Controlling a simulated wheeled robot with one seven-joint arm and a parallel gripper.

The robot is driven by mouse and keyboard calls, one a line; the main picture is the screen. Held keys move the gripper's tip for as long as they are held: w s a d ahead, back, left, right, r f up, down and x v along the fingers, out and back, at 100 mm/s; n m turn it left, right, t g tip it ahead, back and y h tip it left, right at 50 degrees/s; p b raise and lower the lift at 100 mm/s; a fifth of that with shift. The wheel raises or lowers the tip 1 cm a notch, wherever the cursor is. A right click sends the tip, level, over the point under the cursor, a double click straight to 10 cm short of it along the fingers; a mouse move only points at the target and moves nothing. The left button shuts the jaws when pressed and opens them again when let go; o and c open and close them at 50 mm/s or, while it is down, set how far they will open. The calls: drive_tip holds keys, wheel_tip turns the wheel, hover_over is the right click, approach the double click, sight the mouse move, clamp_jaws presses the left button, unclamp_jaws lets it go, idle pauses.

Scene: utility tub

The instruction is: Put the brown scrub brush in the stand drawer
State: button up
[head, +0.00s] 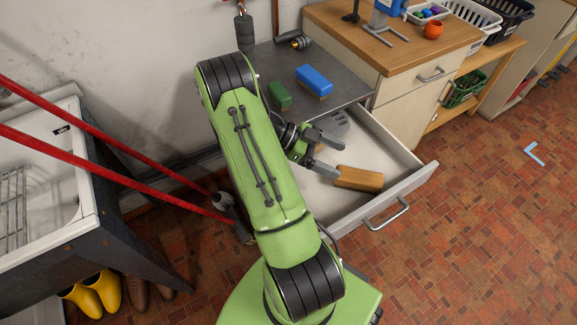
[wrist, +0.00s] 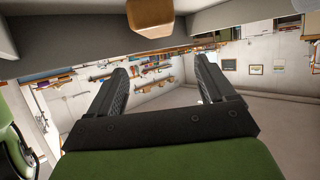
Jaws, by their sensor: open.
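The brown scrub brush (head: 358,179) shows as a tan-brown block within the outline of the open stand drawer (head: 405,183), near its front panel. I cannot tell for sure whether it rests on the drawer floor. My gripper (head: 329,154) is open, its two fingers apart with nothing between them, just left of the brush in the head view. In the wrist view the brush (wrist: 150,14) shows at the top edge, beyond the fingertips and apart from them. My open fingers (wrist: 162,82) show there too. My arm hides the drawer's left side.
A blue brush (head: 314,78) and a green block (head: 279,95) sit on the dark stand top (head: 345,84). A wooden-topped cabinet (head: 400,45) stands to the right. Red bars (head: 120,160) cross before the white tub (head: 45,190) at left.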

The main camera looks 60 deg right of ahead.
drive_tip(key=w+a+r+n+t, duration=0.9)
drive_tip(key=w+a+n+t, duration=0.15)
drive_tip(key=n, duration=0.25)
drive_tip(key=s+a+r+n+t+y, duration=0.2)
drive_tip(key=a+r+n+t, duration=0.2)
drive_tip(key=a+n, duration=0.5)
drive_tip(key=s+a+r+n+t+y, duration=0.3)
drive_tip(key=a+r+n, duration=0.1)
drive_tip(key=a+n, duration=0.5)
drive_tip(key=shift+s+a+n+t, duration=0.25)
drive_tip(key=shift+a+n+t, duration=0.1)
drive_tip(key=shift+a, duration=0.6)
drive_tip(key=shift+r, duration=0.1)
